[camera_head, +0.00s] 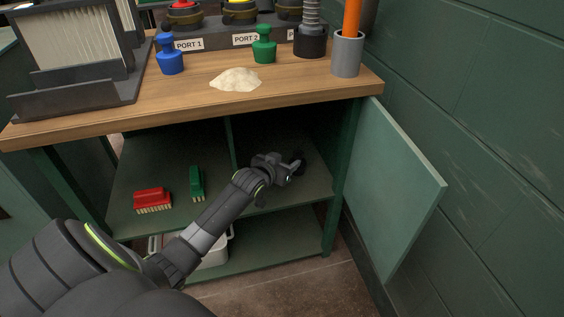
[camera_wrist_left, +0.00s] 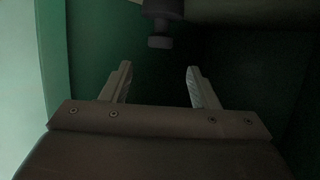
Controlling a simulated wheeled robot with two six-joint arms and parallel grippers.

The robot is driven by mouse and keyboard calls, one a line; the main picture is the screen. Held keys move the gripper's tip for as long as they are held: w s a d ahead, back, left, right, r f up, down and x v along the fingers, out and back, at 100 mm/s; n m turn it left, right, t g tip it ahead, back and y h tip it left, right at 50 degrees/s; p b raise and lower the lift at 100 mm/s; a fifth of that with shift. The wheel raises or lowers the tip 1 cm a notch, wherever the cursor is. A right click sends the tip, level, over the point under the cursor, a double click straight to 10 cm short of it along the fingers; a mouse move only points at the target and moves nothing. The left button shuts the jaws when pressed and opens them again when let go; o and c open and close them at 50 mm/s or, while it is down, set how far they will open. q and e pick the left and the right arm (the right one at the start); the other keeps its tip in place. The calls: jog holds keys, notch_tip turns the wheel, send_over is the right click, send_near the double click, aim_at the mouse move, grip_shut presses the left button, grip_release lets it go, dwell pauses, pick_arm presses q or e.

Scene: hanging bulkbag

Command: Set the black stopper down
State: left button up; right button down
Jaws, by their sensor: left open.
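My left gripper (camera_head: 282,170) reaches into the open cabinet, over the right part of its upper shelf. In the left wrist view its two fingers (camera_wrist_left: 158,85) are apart, with nothing between them. The black stopper (camera_wrist_left: 161,22) shows just past the fingertips, at the top of that view, with its narrower knob end toward the picture's bottom. It appears to rest against a surface there, clear of the fingers. In the head view a small dark shape by the gripper's tip seems to be the stopper (camera_head: 299,163). My right gripper is not in view.
A red brush (camera_head: 152,200) and a green brush (camera_head: 196,183) lie on the shelf's left part, past a divider. The cabinet door (camera_head: 395,190) stands open at right. The worktop (camera_head: 180,104) above holds blue (camera_head: 170,55) and green (camera_head: 264,45) stoppers and a powder pile (camera_head: 236,80).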

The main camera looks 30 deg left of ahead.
pick_arm(q)
jog(key=s+d+r+t, duration=0.1)
jog(key=s+d+r, duration=0.2)
jog(key=s, duration=0.5)
jog(key=s+d+r+t, duration=0.2)
jog(key=s+d+r, duration=0.2)
jog(key=s, duration=0.5)
jog(key=s+d+r+t, duration=0.2)
jog(key=s+d+r, duration=0.1)
jog(key=s+r, duration=0.4)
jog(key=shift+s+d+y, duration=0.3)
jog(key=shift+s, duration=0.85)
